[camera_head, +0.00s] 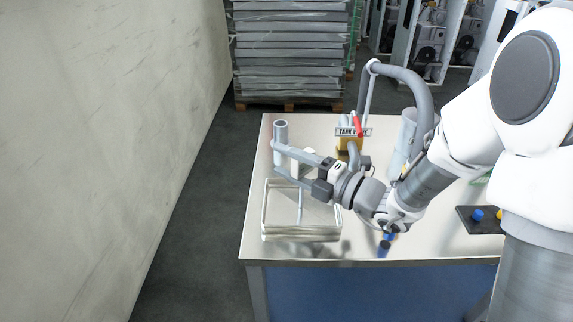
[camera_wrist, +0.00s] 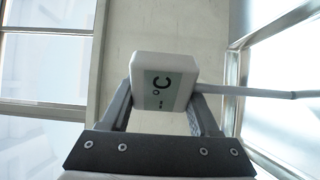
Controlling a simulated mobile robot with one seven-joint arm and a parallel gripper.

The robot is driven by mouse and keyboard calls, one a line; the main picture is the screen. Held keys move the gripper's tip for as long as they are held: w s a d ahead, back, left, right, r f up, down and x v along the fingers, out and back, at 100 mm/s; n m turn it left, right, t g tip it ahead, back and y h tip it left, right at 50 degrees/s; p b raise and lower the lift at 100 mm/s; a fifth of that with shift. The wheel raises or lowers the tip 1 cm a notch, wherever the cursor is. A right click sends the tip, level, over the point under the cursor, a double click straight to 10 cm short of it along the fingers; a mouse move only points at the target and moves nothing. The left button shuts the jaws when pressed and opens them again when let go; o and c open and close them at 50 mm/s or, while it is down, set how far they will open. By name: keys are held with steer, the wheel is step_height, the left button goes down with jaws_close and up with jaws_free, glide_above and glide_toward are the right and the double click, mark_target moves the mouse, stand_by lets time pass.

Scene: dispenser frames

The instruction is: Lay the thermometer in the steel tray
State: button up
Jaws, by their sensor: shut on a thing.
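My gripper (camera_head: 277,161) is shut on the thermometer's white body (camera_head: 294,163), level with the far end of the steel tray in the head view. In the head view the probe (camera_head: 300,206) runs down across the tray's picture. The clear-looking, shiny steel tray (camera_head: 300,237) stands at the table's left front. I cannot tell whether the probe touches it. Shiny rails at the right of the wrist view look like its rim (camera_wrist: 284,22).
A grey upright cylinder (camera_head: 281,131) stands just behind my gripper. A yellow-based thing with a red handle and a "TANK" sign (camera_head: 353,132) is behind my wrist. A black mat (camera_head: 482,226) with coloured knobs lies right. A pale wall (camera_head: 100,130) rises left.

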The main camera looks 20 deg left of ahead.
steer(key=o, duration=1.4)
steer(key=shift+f, duration=0.1)
